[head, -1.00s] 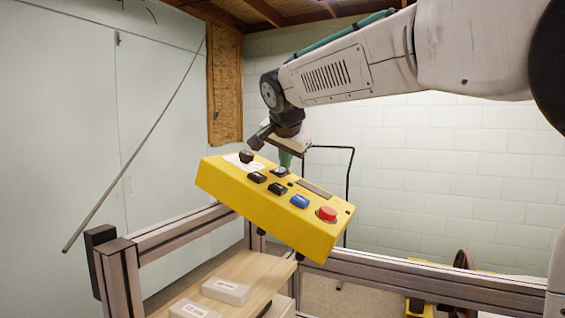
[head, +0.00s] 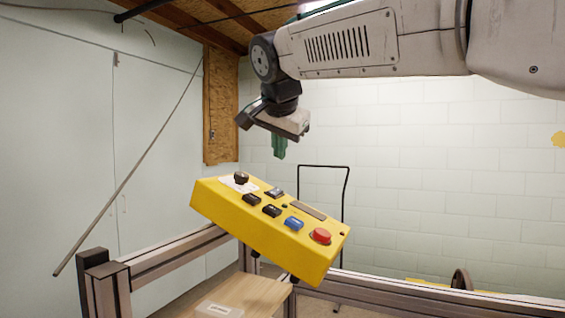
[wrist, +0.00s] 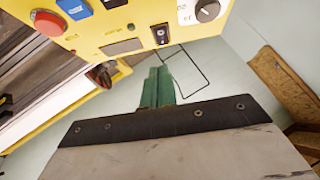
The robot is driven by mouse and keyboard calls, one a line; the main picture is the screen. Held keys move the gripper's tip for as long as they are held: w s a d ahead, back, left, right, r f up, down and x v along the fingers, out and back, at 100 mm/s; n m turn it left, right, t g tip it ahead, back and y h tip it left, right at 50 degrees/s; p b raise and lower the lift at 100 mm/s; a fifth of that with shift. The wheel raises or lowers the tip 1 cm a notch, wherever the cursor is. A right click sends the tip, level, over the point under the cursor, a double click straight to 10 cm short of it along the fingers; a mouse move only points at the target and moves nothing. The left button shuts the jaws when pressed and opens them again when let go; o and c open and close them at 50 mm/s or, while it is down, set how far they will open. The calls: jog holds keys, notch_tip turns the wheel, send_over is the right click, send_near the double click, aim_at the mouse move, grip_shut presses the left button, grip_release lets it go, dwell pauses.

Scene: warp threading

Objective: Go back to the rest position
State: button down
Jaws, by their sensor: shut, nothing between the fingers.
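My gripper (head: 279,147) has green fingers pointing down and hangs in the air above the yellow control box, clear of it. The fingers are together with nothing between them; they also show in the wrist view (wrist: 158,88). The yellow control box (head: 262,243) is tilted and carries a black knob (head: 241,177), several black switches, a blue button (head: 294,223) and a red button (head: 320,236). In the wrist view the box fills the top, with its red button (wrist: 48,23) at the left and its knob (wrist: 207,10) at the right.
Metal frame rails (head: 170,256) run below and beside the box. A wooden board (head: 250,291) lies low in front. A thin rod (head: 130,170) leans at the left wall. A black wire stand (head: 347,195) is behind. The space around my gripper is free.

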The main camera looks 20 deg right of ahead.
jog(key=shift+s+a+r, duration=0.45)
jog(key=shift+s+r, duration=0.05)
jog(key=shift+s, duration=0.15)
jog(key=s+d+f+n+g+y, duration=0.1)
jog(key=s+d+f+n+g, duration=0.1)
jog(key=s+f, duration=0.8)
jog(key=s+d+f+n+g+y, duration=0.1)
jog(key=s+f+n, duration=0.4)
jog(key=s+f, duration=0.5)
jog(key=s+d+f+n+g, duration=0.3)
jog(key=s+f, duration=0.8)
jog(key=f, duration=0.1)
jog(key=shift+f+g+y, duration=0.2)
jog(key=shift+g+y, duration=0.1)
jog(key=shift+y, duration=0.1)
jog(key=shift+s, duration=0.1)
